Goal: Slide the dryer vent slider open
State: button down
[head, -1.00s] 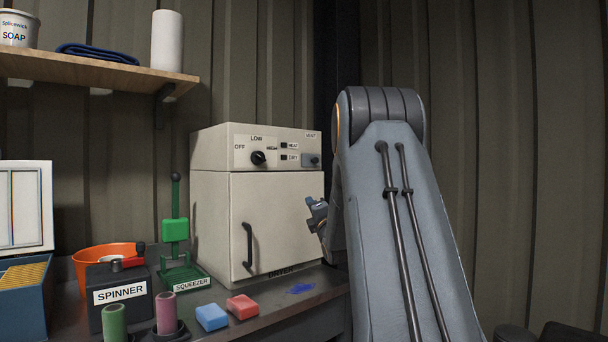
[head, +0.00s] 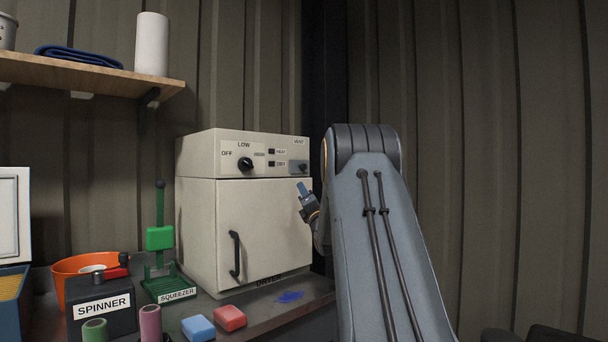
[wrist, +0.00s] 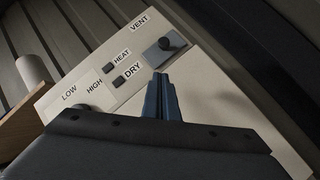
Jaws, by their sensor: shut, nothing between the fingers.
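The white dryer (head: 262,235) stands on the bench, its door shut. Its vent slider (head: 299,167) is a small dark knob on a grey-blue plate at the right end of the top panel, under the VENT label. In the wrist view the slider knob (wrist: 172,40) sits toward the right end of its plate, just beyond my fingertips. My gripper (head: 303,187) is in front of the dryer's right side, a little below the slider. Its blue fingers (wrist: 158,77) are together and empty, pointing up at the panel. They look apart from the knob.
The panel also has a black dial (head: 245,164) and HEAT and DRY lamps. A green squeezer (head: 160,240), a spinner (head: 102,305), an orange bowl (head: 70,272) and blue (head: 198,327) and red (head: 230,317) blocks are on the bench. A shelf (head: 90,74) hangs above left.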

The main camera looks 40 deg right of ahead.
aim_at(303, 160)
jog(key=w+d+r+p, duration=0.2)
jog(key=w+d+r, duration=0.2)
jog(key=r, duration=0.1)
jog(key=shift+w, duration=0.35)
jog(key=shift+r, duration=0.15)
notch_tip(303, 160, up, 6)
jog(key=b, duration=0.2)
jog(key=shift+b, duration=0.35)
jog(key=shift+s+r, duration=0.1)
jog(key=shift+r, duration=0.1)
